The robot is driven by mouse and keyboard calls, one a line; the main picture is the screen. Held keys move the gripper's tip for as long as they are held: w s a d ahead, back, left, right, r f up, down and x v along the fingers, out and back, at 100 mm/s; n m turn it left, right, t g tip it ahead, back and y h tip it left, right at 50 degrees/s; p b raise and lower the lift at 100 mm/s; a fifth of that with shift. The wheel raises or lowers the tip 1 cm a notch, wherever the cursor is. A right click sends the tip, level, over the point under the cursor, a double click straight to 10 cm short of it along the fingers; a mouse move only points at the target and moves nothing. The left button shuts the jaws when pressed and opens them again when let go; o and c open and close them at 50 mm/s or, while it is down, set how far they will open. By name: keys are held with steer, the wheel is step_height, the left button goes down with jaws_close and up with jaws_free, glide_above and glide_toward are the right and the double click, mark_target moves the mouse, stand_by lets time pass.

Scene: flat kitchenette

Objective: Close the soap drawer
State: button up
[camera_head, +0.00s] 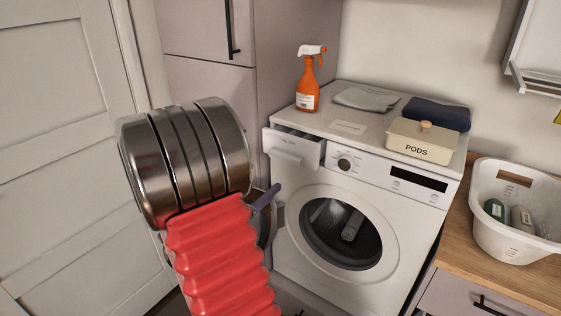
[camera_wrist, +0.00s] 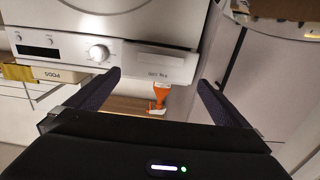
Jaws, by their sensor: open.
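The white washing machine (camera_head: 335,225) has its soap drawer (camera_head: 290,155) at the top left of its front. The drawer is pulled out, with its open top showing behind the drawer front. In the head view my arm hides most of my gripper; one dark finger (camera_head: 267,197) shows below and left of the drawer. In the wrist view, where the machine appears upside down, my gripper (camera_wrist: 159,77) is open and empty. The drawer front (camera_wrist: 158,62) appears between and beyond its fingertips. I cannot tell the exact distance, but no contact is visible.
On the machine top stand an orange spray bottle (camera_head: 308,88), folded cloths (camera_head: 368,98) and a PODS box (camera_head: 420,142). A white basket (camera_head: 510,225) with bottles stands on the wooden counter at right. A tall cabinet (camera_head: 270,60) stands left of the machine.

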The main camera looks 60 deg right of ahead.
mark_target(283, 158)
steer(key=d, duration=0.4)
steer(key=s+d, duration=0.1)
steer(key=d, duration=0.4)
steer(key=s+d, duration=0.1)
steer(key=d, duration=0.3)
steer(key=shift+d, duration=0.25)
steer(key=shift+c, duration=0.6)
steer(key=c, duration=1.1)
